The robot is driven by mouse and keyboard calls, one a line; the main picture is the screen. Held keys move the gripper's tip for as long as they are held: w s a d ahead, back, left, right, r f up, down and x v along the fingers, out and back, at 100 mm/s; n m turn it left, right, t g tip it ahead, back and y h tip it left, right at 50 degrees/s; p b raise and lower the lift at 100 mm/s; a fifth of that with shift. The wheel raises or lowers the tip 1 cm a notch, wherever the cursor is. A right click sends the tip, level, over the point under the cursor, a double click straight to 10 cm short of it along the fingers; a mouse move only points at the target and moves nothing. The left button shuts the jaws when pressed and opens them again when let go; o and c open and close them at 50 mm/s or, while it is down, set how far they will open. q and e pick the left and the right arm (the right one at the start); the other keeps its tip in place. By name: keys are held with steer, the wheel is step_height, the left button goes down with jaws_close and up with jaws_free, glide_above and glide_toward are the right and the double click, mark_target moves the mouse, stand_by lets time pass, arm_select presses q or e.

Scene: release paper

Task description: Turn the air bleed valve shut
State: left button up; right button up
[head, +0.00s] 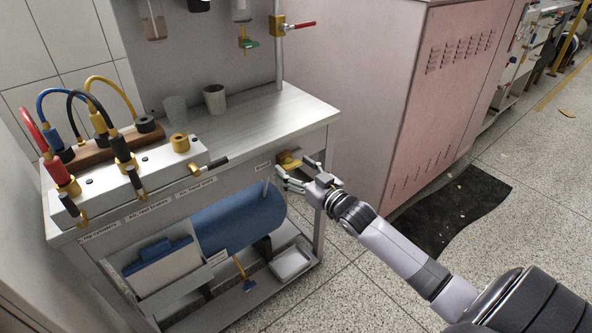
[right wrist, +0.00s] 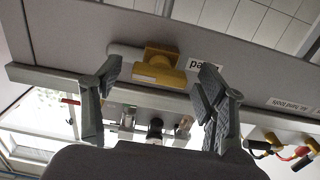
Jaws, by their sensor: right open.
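The air bleed valve shows as a yellow body (head: 287,159) under the right end of the bench top in the head view, partly behind my gripper. In the right wrist view its yellow body and handle (right wrist: 158,68) sit on a pale pipe, beside a partly hidden white label (right wrist: 200,66). My right gripper (head: 298,176) is open, with its fingers close in front of the valve. In the right wrist view the fingers (right wrist: 160,80) stand on either side of the yellow part, with gaps visible. I cannot tell how far the valve is turned. My left gripper is not in view.
The workbench (head: 265,118) carries a manifold (head: 135,180) with coloured hoses and two cups (head: 214,98). A blue tank (head: 235,222) and a metal tray (head: 291,263) are below. A pink cabinet (head: 400,100) stands to the right. Floor in front is open.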

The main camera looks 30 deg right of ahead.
steer(key=shift+w, duration=0.1)
steer(key=shift+c, duration=0.6)
steer(key=c, duration=1)
